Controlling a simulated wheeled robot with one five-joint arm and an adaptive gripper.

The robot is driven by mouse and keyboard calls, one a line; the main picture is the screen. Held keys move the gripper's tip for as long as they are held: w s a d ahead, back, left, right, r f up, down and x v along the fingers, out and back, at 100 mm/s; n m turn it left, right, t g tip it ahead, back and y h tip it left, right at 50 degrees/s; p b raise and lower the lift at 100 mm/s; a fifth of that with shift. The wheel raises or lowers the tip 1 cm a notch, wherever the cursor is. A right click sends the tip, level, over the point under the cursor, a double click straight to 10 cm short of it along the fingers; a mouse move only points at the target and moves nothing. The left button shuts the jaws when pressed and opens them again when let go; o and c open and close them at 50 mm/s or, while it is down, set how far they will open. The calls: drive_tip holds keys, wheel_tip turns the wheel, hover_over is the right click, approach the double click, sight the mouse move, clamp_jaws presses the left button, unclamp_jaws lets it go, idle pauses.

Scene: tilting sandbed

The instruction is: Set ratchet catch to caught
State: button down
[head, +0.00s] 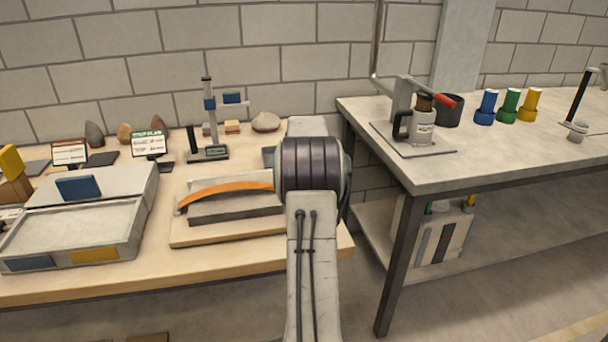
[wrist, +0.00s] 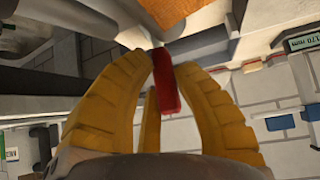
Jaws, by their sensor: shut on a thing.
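My gripper (wrist: 162,72) shows in the wrist view, its yellow ribbed fingers closed around a small red piece (wrist: 165,85). The red piece looks like the ratchet catch's handle, but I cannot tell the catch's position. An orange surface (wrist: 208,14) lies just beyond the fingertips. In the head view a curved orange strip (head: 225,187) rises over a grey bed (head: 235,208) on a wooden base (head: 190,235). My arm covers the right end of this apparatus and hides my gripper and the red piece there.
A shallow grey tray (head: 142,222) stands left of the apparatus. A post stand with a blue clamp (head: 208,103) and a stone (head: 265,122) are behind it. A second table (head: 480,160) stands to the right, with a gap between the tables.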

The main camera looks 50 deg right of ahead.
drive_tip(key=shift+s+f, duration=0.15)
drive_tip(key=shift+s, duration=0.05)
drive_tip(key=c, duration=0.9)
unclamp_jaws()
drive_tip(key=shift+w, duration=0.1)
drive_tip(key=shift+r+p, duration=0.3)
drive_tip(key=shift+p, duration=0.65)
